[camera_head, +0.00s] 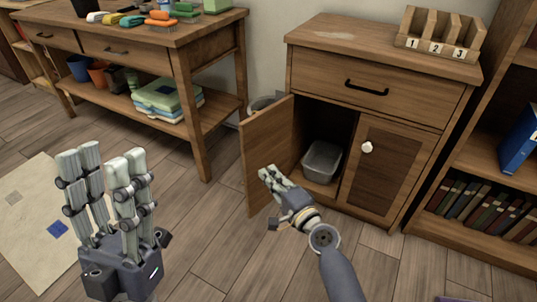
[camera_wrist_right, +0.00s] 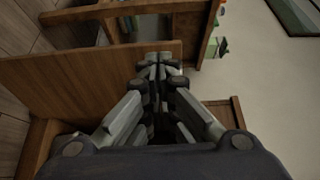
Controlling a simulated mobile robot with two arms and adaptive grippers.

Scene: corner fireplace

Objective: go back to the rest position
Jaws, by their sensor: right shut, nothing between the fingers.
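My left gripper (camera_head: 105,185) is at the lower left in the head view, fingers pointing up, with a clear gap between them. It is empty and above the floor. My right gripper (camera_head: 270,174) is in front of the wooden cabinet (camera_head: 375,75), near the edge of its open left door (camera_head: 268,155). In the right wrist view the right gripper's fingers (camera_wrist_right: 160,68) meet at their tips, with nothing between them. The open door also shows behind them in the wrist view (camera_wrist_right: 90,85).
A grey plastic bin (camera_head: 321,160) sits inside the cabinet. A numbered wooden rack (camera_head: 438,34) stands on top. A workbench (camera_head: 150,38) with tools is at the left, a bookshelf (camera_head: 480,225) at the right. A pale rug (camera_head: 30,215) lies on the floor at left.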

